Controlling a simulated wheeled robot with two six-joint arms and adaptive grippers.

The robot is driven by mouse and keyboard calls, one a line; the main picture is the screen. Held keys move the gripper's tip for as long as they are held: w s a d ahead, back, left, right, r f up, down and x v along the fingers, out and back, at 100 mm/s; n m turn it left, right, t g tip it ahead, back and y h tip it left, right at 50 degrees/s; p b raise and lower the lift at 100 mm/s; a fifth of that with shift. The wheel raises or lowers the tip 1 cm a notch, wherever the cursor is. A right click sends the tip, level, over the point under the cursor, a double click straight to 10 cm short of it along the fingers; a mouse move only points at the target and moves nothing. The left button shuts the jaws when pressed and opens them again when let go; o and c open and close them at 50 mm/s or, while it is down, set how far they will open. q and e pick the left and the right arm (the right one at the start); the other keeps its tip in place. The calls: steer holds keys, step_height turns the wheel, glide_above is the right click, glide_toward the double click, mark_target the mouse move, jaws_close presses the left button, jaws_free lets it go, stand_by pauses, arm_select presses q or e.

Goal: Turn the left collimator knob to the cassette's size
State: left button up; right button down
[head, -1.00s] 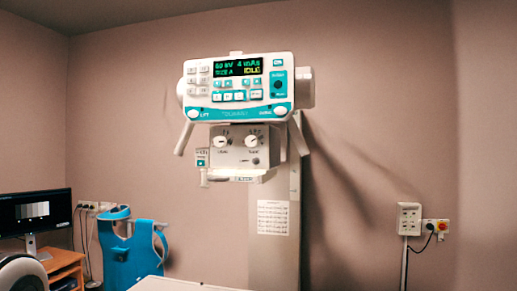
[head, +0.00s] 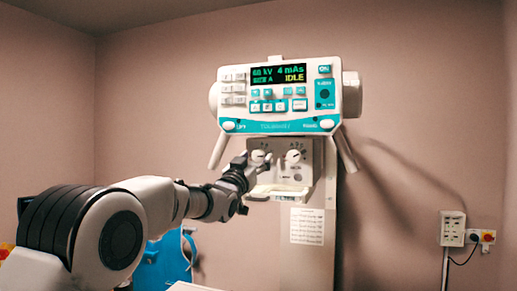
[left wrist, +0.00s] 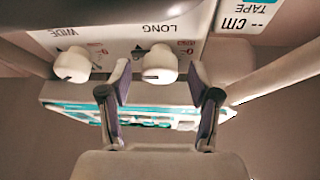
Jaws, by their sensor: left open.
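The collimator panel (head: 275,172) hangs under the console and carries two white knobs. The left knob (head: 257,155) is partly behind my gripper. In the left wrist view the picture is upside down, and this knob, labelled LONG (left wrist: 160,64), sits between and just beyond my fingertips. The right knob (head: 293,156) is clear of the gripper and shows as WIDE in the left wrist view (left wrist: 72,66). My left gripper (head: 249,166) is open, one finger on each side of the LONG knob; contact cannot be told. My right gripper is out of view. No cassette is recognisable.
The console (head: 275,97) above shows 60 kV, 4 mAs, SIZE A and IDLE. Handles slope down on both sides of it. A paper chart (head: 307,226) is on the column. A blue stand (head: 168,258) is behind my arm.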

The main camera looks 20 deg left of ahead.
arm_select(q)
steer(key=shift+w+r, duration=0.15)
steer(key=shift+w, duration=0.3)
steer(key=shift+s, duration=0.1)
steer(key=shift+c, duration=0.7)
steer(key=c, duration=1)
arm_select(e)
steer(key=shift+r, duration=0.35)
